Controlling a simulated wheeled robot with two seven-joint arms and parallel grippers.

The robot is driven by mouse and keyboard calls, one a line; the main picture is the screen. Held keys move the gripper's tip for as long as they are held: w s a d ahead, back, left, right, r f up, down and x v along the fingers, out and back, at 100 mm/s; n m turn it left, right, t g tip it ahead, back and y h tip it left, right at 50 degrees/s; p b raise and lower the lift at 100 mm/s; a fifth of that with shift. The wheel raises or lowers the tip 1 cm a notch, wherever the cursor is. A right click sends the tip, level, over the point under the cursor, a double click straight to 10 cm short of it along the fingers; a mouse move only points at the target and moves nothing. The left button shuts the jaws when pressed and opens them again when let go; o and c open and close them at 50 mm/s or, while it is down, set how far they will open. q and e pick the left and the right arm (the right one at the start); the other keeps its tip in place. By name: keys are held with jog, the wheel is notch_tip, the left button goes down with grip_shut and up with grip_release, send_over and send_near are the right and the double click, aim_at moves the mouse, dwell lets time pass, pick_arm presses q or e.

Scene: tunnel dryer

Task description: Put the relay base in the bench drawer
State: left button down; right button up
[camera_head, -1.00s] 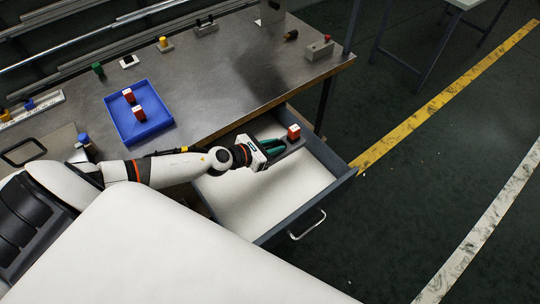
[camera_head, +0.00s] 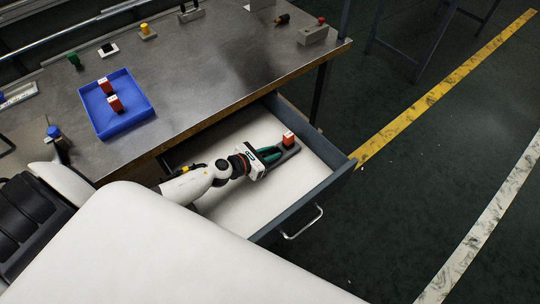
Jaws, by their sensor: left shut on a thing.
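The bench drawer (camera_head: 216,207) is pulled open below the bench top, with a pale, empty floor. My left gripper (camera_head: 272,155) is over the right-hand part of the drawer, inside its outline, with teal fingers shut on the relay base (camera_head: 289,153). The relay base is a dark grey, flat piece with a red block with a white top (camera_head: 288,139) standing at its far end. It is low over the drawer floor; I cannot tell whether it touches. The fingers hide part of the base. My right gripper is out of view.
A blue tray (camera_head: 128,124) with two red blocks stands on the metal bench top (camera_head: 210,75). A grey box with a red button (camera_head: 313,34) is near the bench's right corner. The drawer's front wall (camera_head: 325,197) and handle (camera_head: 303,222) face the open floor.

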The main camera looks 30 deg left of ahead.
pick_arm(q)
jog(key=shift+w, duration=0.1)
jog(key=c, duration=1.6)
grip_release()
jog(key=shift+f, duration=0.15)
jog(key=shift+c, duration=0.2)
jog(key=o, duration=0.4)
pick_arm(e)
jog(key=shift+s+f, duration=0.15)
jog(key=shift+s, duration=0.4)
pick_arm(q)
jog(key=shift+o, duration=0.2)
jog(key=shift+r, duration=0.35)
jog(key=v, duration=0.7)
jog(key=b+v, duration=0.1)
jog(key=v, duration=0.2)
jog(key=shift+s+a+f, duration=0.15)
jog(key=shift+s+f, duration=0.05)
jog(key=shift+s, duration=0.15)
jog(key=shift+v, duration=0.75)
jog(key=shift+r, duration=0.15)
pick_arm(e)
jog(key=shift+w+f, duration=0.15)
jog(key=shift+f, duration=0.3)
